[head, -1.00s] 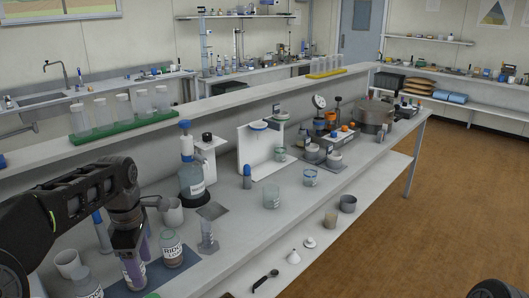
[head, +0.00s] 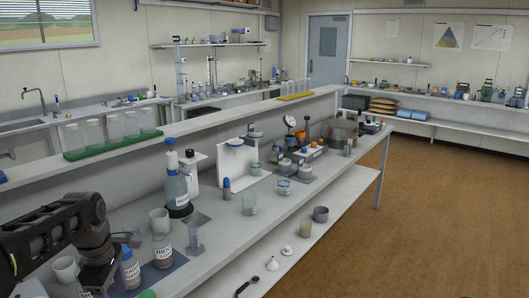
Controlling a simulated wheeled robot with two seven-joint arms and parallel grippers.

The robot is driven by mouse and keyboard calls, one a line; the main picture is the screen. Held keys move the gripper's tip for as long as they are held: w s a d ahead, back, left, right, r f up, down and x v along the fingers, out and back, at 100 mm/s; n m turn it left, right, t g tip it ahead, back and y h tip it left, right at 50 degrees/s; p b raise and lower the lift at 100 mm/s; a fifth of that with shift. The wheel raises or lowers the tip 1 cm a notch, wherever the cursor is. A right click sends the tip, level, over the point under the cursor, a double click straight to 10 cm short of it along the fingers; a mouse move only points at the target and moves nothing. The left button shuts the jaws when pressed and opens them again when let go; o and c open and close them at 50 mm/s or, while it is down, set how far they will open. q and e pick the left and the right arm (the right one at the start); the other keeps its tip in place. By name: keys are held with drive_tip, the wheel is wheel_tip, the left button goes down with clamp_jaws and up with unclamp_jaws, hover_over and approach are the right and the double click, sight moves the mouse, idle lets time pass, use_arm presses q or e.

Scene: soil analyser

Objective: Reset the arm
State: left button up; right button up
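My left arm comes in from the left edge, and its gripper (head: 98,280) points down at the lower left, close beside the labelled bottles. Its fingertips are hardly visible, so I cannot tell whether it is open or shut. One labelled bottle (head: 131,272) stands just right of it, and I cannot tell whether they touch. A second labelled bottle (head: 162,252) stands further right on a dark mat (head: 180,262). My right gripper is out of view.
A white cup (head: 64,270) and another cup (head: 159,220) stand near my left arm. A large blue-topped bottle (head: 177,190) is behind. Beakers (head: 249,204) stand along the bench. A raised shelf (head: 200,128) runs behind, with a green tube rack (head: 110,147).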

use_arm(q)
drive_tip(key=w+d+f+m+t, duration=0.3)
drive_tip(key=w+d+f+m, duration=0.2)
drive_tip(key=w+f+m, duration=0.15)
drive_tip(key=s+d+f+m+t+h, duration=0.1)
drive_tip(key=s+d+f+m+h, duration=0.1)
drive_tip(key=d+f+m, duration=0.8)
drive_tip(key=s+d+f+g, duration=0.1)
drive_tip(key=s+d+f, duration=0.4)
drive_tip(key=s+f, duration=0.2)
drive_tip(key=s+d+f+g+h, duration=0.1)
drive_tip(key=s+d+f, duration=0.4)
drive_tip(key=s, duration=0.6)
drive_tip(key=s+d+f+g+h, duration=0.1)
drive_tip(key=s+d+f, duration=0.3)
drive_tip(key=s+f, duration=0.5)
drive_tip(key=shift+s+d+f+m+g, duration=0.3)
drive_tip(key=shift+d+m+g, duration=0.15)
drive_tip(key=shift+g, duration=0.25)
